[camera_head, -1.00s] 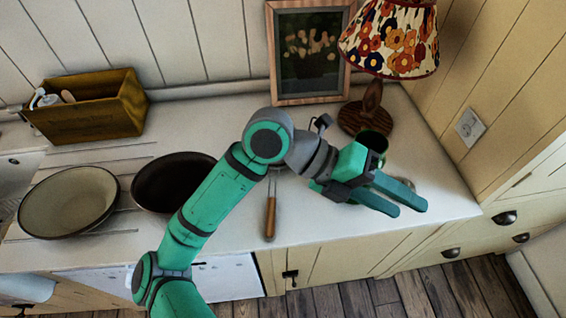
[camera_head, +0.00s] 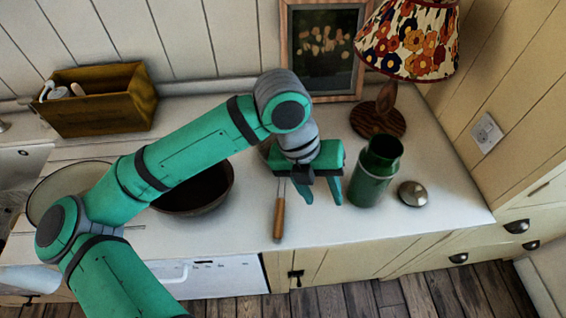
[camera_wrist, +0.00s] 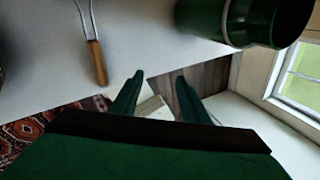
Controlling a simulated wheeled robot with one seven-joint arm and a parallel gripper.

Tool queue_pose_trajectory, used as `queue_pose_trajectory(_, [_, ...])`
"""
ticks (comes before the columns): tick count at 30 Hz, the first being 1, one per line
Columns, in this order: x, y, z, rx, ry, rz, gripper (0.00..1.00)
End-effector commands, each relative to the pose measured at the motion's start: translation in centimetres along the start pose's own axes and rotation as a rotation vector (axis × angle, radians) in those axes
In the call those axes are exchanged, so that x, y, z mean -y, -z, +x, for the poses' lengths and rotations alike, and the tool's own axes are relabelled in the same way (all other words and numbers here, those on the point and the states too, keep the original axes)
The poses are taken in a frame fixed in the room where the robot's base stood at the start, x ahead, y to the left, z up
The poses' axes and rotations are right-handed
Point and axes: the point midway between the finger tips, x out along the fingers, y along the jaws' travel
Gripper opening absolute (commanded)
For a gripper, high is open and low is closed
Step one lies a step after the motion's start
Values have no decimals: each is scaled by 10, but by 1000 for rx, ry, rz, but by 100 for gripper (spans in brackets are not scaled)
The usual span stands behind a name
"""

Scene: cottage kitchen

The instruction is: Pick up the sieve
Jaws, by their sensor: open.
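The sieve (camera_head: 279,217) lies on the white counter, its wooden handle pointing to the front edge. In the wrist view its handle and two-wire neck (camera_wrist: 97,60) show at the upper left; its head is out of frame there and hidden behind my arm in the head view. My gripper (camera_head: 322,203) is open and empty, fingers pointing down toward the front of the counter, just right of the sieve handle. In the wrist view, the fingertips (camera_wrist: 160,76) are to the right of the handle and apart from it.
A green canister (camera_head: 370,188) stands close right of my gripper, with a metal lid (camera_head: 412,194) beside it. A lamp (camera_head: 378,121) and picture frame (camera_head: 325,95) stand behind. A dark bowl (camera_head: 205,197), a pale bowl (camera_head: 52,190) and a wooden box (camera_head: 100,112) are left.

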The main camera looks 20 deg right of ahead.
Motion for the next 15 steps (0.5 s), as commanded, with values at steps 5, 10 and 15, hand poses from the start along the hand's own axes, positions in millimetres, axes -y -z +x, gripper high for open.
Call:
queue_pose_trajectory(5, [-36,-3,-9,11,-147,-59,41])
queue_pose_trajectory(10, [-64,-4,-18,21,-260,-106,41])
queue_pose_trajectory(15, [-81,-4,-25,27,-328,-137,41])
